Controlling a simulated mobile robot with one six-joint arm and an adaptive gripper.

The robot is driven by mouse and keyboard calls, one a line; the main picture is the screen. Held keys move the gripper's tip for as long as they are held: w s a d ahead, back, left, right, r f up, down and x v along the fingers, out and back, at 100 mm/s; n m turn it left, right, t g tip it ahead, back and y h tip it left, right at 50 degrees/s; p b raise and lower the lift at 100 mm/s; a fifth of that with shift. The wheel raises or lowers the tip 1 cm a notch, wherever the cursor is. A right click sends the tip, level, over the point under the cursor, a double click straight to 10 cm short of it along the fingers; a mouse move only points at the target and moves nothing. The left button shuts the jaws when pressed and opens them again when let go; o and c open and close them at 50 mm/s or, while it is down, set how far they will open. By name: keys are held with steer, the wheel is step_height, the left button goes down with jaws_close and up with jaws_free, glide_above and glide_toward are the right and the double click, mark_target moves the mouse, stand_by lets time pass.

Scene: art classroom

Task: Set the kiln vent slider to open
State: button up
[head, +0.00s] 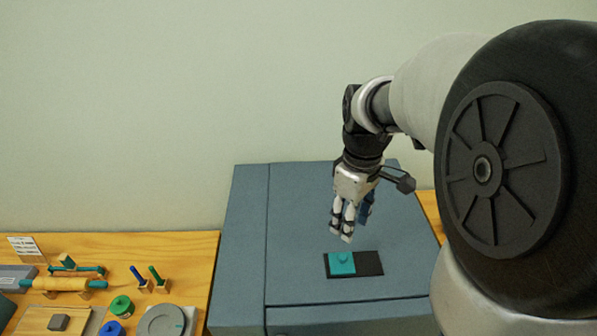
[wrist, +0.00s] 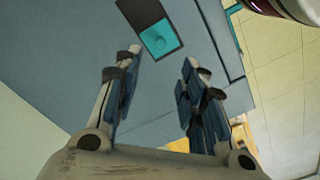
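The kiln (head: 300,200) is a blue-grey box whose flat top also fills much of the wrist view (wrist: 60,70). The teal vent slider (head: 340,263) has a small round knob and covers the left part of a dark rectangular track (head: 369,263); the track's right part is bare. In the wrist view the slider (wrist: 160,36) and dark track (wrist: 139,12) lie beyond my fingertips. My gripper (head: 343,232) hangs above the kiln top, just behind and above the slider, pointing down. Its fingers are apart in the wrist view (wrist: 163,64), with nothing between them.
A wooden table (head: 170,265) stands left of the kiln. It holds a green jar (head: 121,306), a blue jar (head: 112,328), a grey round disc (head: 165,323), upright tools and a yellow roll (head: 60,284). The kiln top around the slider is clear. A plain wall stands behind.

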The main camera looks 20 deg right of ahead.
mark_target(343, 256)
step_height(343, 256, down, 12)
steer(key=shift+f+b, duration=0.1)
steer(key=shift+b, duration=0.3)
jaws_close()
stand_by(0.3)
stand_by(0.4)
